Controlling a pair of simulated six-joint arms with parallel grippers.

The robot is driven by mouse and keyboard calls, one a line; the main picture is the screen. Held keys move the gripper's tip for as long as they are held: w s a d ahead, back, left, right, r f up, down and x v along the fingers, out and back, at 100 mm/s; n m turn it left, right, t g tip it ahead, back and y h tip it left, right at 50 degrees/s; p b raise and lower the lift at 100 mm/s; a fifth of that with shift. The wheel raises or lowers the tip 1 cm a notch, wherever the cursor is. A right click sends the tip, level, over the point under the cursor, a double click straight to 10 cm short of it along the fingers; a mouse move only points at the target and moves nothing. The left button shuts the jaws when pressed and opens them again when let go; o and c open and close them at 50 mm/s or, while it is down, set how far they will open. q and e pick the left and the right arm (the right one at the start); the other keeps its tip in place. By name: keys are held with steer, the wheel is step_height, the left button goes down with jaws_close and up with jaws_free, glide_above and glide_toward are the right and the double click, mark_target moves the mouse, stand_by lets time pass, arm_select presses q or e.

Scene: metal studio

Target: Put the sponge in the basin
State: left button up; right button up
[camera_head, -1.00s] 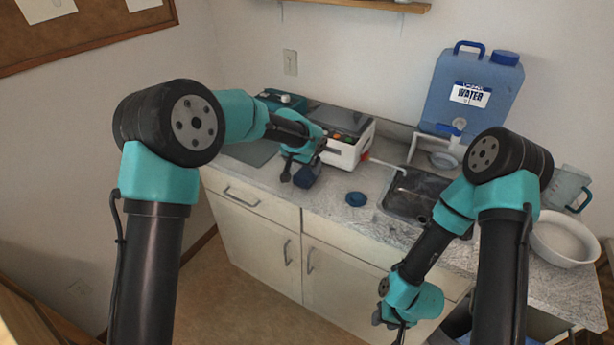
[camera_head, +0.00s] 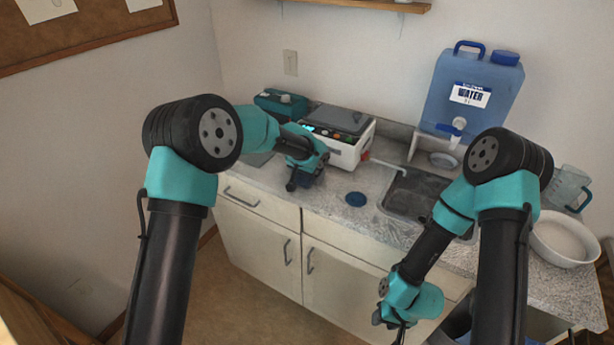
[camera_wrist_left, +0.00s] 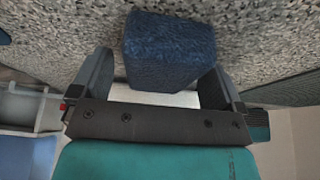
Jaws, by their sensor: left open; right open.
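The dark blue sponge (camera_wrist_left: 168,50) sits on the speckled counter in the left wrist view. My left gripper (camera_wrist_left: 157,85) is open, with a finger on each side of the sponge's near end; I cannot tell whether either touches it. In the head view, the left gripper (camera_head: 298,180) is low over the counter by the white box, and the sponge is mostly hidden there. The white round basin (camera_head: 570,257) stands at the right end of the counter and looks empty. My right gripper (camera_head: 393,322) is open in front of the cabinets, below counter height.
A metal sink (camera_head: 415,190) lies between the sponge area and the basin. A blue water container (camera_head: 472,95) stands behind the sink. A clear jug (camera_head: 567,187) is behind the basin. A blue round lid (camera_head: 356,199) lies on the counter. A white box (camera_head: 345,150) stands behind the left gripper.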

arm_select(q)
steer(key=shift+f, duration=0.2)
stand_by(0.6)
steer(key=c, duration=1.1)
steer(key=shift+o, duration=0.2)
steer(key=shift+r, duration=0.1)
steer(key=shift+r, duration=1.75)
steer(key=shift+s+r, duration=0.15)
steer(key=shift+s, duration=0.1)
steer(key=s+r, duration=0.1)
steer(key=s, duration=1.4)
steer(key=shift+s+r, duration=0.2)
steer(key=shift+s, duration=0.05)
